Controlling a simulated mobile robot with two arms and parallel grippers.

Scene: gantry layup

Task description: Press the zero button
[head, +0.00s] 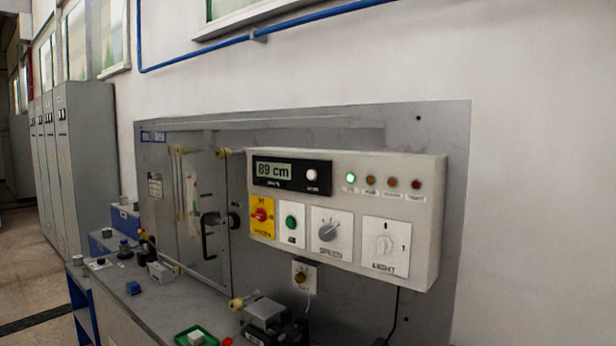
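A pale control box (345,212) is mounted on a grey metal panel on the wall. At its upper left, a black display unit (292,186) has a lit screen (273,170) reading "89 cm". A round white button (311,174) sits on the right of this unit, with a small label below it that is too blurred to read surely. It looks like the zero button. Nothing covers it. Neither of my grippers shows in the head view.
The box also carries a red-on-yellow switch (261,215), a green button (291,222), a speed knob (328,230), a light switch (385,244) and a lit green lamp (350,178). A bench (150,306) with small parts stands below left.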

